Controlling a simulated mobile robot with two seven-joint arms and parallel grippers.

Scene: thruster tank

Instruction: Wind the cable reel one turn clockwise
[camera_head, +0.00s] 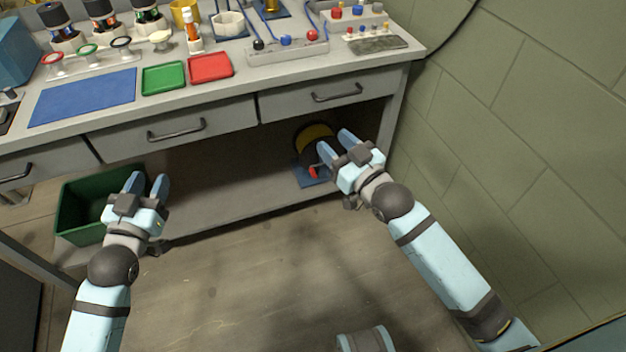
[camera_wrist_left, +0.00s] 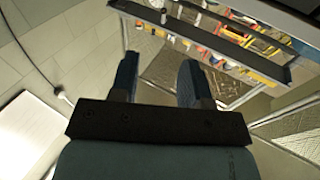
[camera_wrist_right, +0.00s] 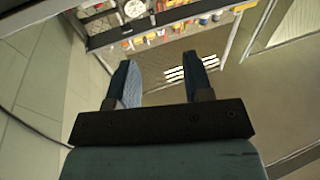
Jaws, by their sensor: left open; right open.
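The cable reel (camera_head: 312,131), dark with a yellow face, stands on a blue base on the shelf under the bench, at the right end. A small red part (camera_head: 313,172), which looks like its crank handle, shows low on its front. My right gripper (camera_head: 335,140) is open, its fingers overlapping the reel's right side in the head view; contact cannot be told. My left gripper (camera_head: 147,179) is open and empty in front of the green bin. Both wrist views show open fingers, for the left (camera_wrist_left: 158,64) and right (camera_wrist_right: 158,65), without the reel.
The green bin (camera_head: 72,212) sits at the left of the lower shelf. Drawers with handles (camera_head: 337,92) hang above the shelf opening. The bench top holds green and red trays (camera_head: 210,67), a blue mat (camera_head: 83,96) and bottles. A tiled wall (camera_head: 530,150) bounds the right.

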